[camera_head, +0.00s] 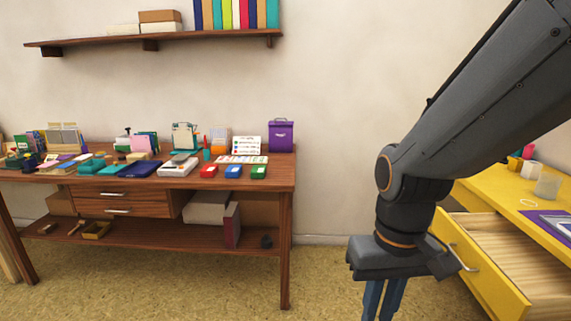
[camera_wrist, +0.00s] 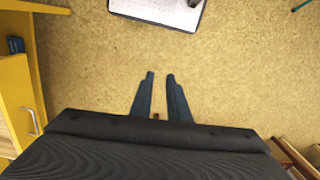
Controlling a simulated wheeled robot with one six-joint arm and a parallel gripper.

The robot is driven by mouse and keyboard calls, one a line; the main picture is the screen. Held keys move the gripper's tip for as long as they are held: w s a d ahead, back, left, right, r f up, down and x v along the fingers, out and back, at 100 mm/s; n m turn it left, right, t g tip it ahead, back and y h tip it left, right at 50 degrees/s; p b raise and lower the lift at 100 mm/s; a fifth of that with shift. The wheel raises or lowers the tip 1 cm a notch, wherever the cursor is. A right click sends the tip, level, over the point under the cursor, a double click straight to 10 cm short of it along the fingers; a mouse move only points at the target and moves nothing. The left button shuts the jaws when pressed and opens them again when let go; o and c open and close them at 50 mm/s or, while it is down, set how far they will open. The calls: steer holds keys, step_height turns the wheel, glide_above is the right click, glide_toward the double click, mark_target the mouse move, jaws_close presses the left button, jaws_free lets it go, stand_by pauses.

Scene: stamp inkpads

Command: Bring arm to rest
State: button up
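My arm comes in from the upper right of the head view. My gripper (camera_head: 381,302) hangs from it, pointing down over the floor between the wooden table and the yellow desk. Its tips are cut off by the lower edge there. In the wrist view both blue-grey fingers (camera_wrist: 160,76) show, with a gap between them and only tan floor behind. The gripper is open and holds nothing. It is apart from all the furniture in the wrist view.
The yellow desk (camera_head: 519,188) stands at the right with an open, empty-looking drawer (camera_head: 485,270) close beside my gripper. The drawer's handle shows in the wrist view (camera_wrist: 32,121). The wooden table (camera_head: 272,176) at the left carries inkpads and stationery. Floor between them is clear.

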steer(key=d+r+m+p, duration=0.1)
steer(key=d+r+p, duration=0.2)
steer(key=p, duration=0.7)
step_height(320, 180, up, 3)
steer(key=shift+s+d+f, duration=0.2)
steer(key=shift+s+d, duration=0.2)
steer(key=shift+d, duration=0.1)
stand_by(0.5)
